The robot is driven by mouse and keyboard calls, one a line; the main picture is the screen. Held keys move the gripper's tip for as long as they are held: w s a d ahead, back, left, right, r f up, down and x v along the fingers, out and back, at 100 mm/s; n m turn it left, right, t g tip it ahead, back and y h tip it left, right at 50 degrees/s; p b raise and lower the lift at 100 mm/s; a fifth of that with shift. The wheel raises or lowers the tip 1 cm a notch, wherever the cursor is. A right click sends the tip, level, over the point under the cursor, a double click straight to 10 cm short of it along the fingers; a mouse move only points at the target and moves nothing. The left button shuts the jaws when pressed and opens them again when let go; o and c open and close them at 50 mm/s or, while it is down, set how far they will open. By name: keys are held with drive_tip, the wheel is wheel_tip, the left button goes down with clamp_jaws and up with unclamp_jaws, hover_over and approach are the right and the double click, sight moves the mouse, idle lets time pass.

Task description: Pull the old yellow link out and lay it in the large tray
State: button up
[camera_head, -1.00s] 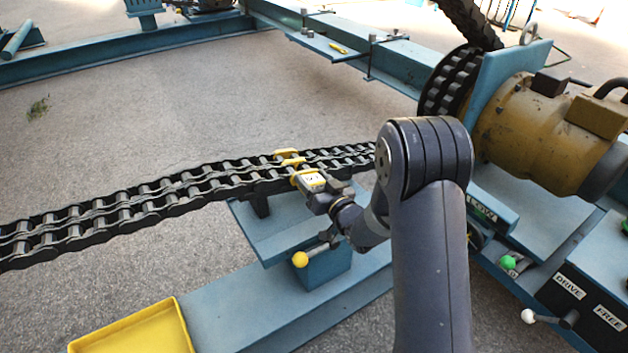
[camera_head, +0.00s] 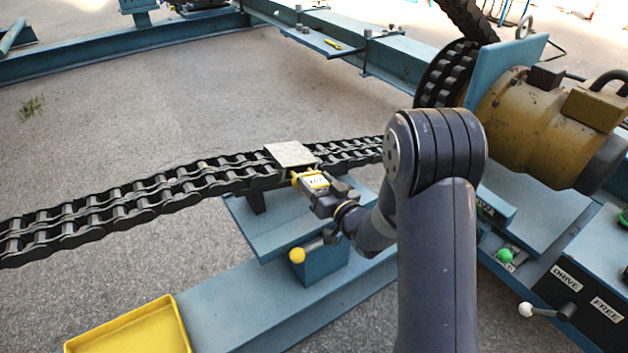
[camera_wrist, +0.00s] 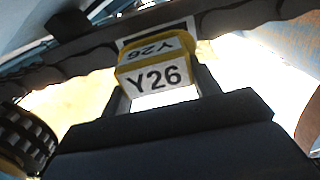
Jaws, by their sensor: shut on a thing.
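The yellow link (camera_head: 314,180) is in my gripper (camera_head: 318,187), just on the near side of the black double chain (camera_head: 150,200). In the wrist view the yellow link (camera_wrist: 157,75) shows white Y26 labels between the two fingers of my gripper (camera_wrist: 160,92), which are shut on it. A pale grey square plate (camera_head: 291,154) lies across the chain beside the link. Whether the link still touches the chain is hard to tell. A yellow tray (camera_head: 178,322) is at the lower left, cut off by the picture's edge; its visible floor is empty.
A blue stand (camera_head: 262,235) with a yellow-knobbed lever (camera_head: 297,256) is below my gripper. A sprocket (camera_head: 445,75) and a yellow-brown motor (camera_head: 535,125) stand at the right. A blue beam (camera_head: 240,310) runs beside the tray.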

drive_tip(key=b+v, duration=0.2)
drive_tip(key=v, duration=1)
drive_tip(key=shift+b, duration=0.35)
idle(1.0)
drive_tip(key=shift+r, duration=0.2)
wheel_tip(320, 180, up, 9)
drive_tip(key=p, duration=0.7)
idle(0.4)
drive_tip(key=shift+d+f, duration=0.1)
drive_tip(key=shift+f, duration=0.05)
drive_tip(key=d+f+m+t+h, duration=0.3)
drive_tip(key=d+f+m+h, duration=0.4)
drive_tip(key=d+f+h, duration=0.25)
wheel_tip(320, 180, up, 28)
drive_tip(key=w+p, duration=0.2)
drive_tip(key=p, duration=3)
drive_tip(key=shift+w+a, duration=0.2)
drive_tip(key=shift+w, duration=0.2)
drive_tip(key=shift+h, duration=0.25)
